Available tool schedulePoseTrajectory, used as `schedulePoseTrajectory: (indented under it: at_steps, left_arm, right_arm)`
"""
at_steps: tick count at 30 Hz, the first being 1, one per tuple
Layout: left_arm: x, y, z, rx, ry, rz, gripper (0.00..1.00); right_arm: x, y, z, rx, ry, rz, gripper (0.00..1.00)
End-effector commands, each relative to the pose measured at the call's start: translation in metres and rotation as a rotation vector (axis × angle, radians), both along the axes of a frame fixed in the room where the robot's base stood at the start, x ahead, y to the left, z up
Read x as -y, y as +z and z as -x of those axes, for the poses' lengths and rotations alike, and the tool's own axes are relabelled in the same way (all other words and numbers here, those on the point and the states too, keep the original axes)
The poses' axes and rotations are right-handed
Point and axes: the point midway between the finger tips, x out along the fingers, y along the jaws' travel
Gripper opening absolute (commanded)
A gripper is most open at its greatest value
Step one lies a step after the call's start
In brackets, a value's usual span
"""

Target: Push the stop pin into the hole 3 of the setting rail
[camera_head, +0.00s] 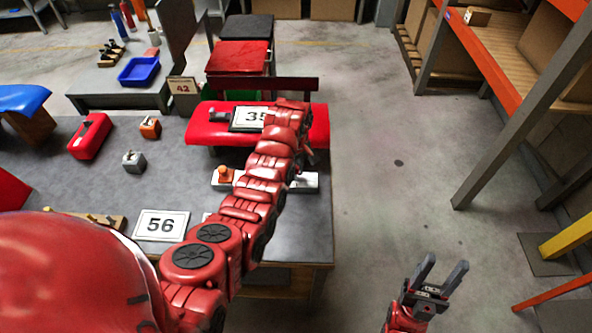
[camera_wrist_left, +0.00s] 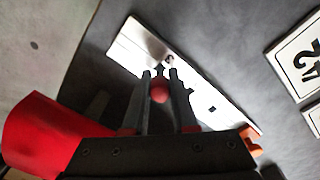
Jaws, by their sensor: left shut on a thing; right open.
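The setting rail (camera_wrist_left: 222,112) is a pale bar lying diagonally on the grey bench in the left wrist view, with dark holes along it. An orange piece (camera_wrist_left: 250,140) is at its lower right end. In the head view the rail (camera_head: 305,181) is partly covered by my left arm, and an orange knob (camera_head: 225,173) shows at its left end. My left gripper (camera_wrist_left: 161,74) is over the rail, shut on the stop pin, whose red round head (camera_wrist_left: 159,91) shows between the fingers. The pin's lower end is hard to make out. My right gripper (camera_head: 441,277) is open and empty over the floor.
A card marked 56 (camera_head: 161,226) lies on the bench (camera_head: 185,195). A red padded piece with a card marked 35 (camera_head: 249,119) is behind the rail. A red box (camera_head: 90,137) and small blocks (camera_head: 134,161) stand left. Shelving (camera_head: 480,50) is at right; the floor between is clear.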

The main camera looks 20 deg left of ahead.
Motion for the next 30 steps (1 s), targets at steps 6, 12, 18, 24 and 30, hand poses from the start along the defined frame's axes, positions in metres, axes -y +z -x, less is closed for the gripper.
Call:
schedulePoseTrajectory:
  at_steps: [6, 12, 18, 24, 30]
  left_arm:
    - [0.0001, -0.0065, 0.0, 0.0, 0.0, 0.0, 0.0]
    - [0.0, -0.0098, -0.0002, 0.001, 0.0, 0.0, 0.29]
    - [0.0, -0.0094, -0.0001, 0.0, 0.0, 0.0, 0.61]
    - [0.0, -0.0094, -0.0001, 0.0, 0.0, 0.0, 0.61]
    - [-0.0001, -0.0019, -0.0013, 0.004, 0.0, 0.0, 0.61]
  right_arm:
    - [0.0, -0.0046, 0.0001, 0.0, 0.0, 0.0, 0.5]
    - [0.0, -0.0065, 0.0, 0.0, 0.0, 0.0, 0.5]
    - [0.0, -0.0062, 0.0, 0.0, 0.0, 0.0, 0.5]
    - [0.0, -0.0062, 0.0, 0.0, 0.0, 0.0, 0.5]
    - [0.0, -0.0109, 0.0, 0.0, 0.0, 0.0, 0.5]
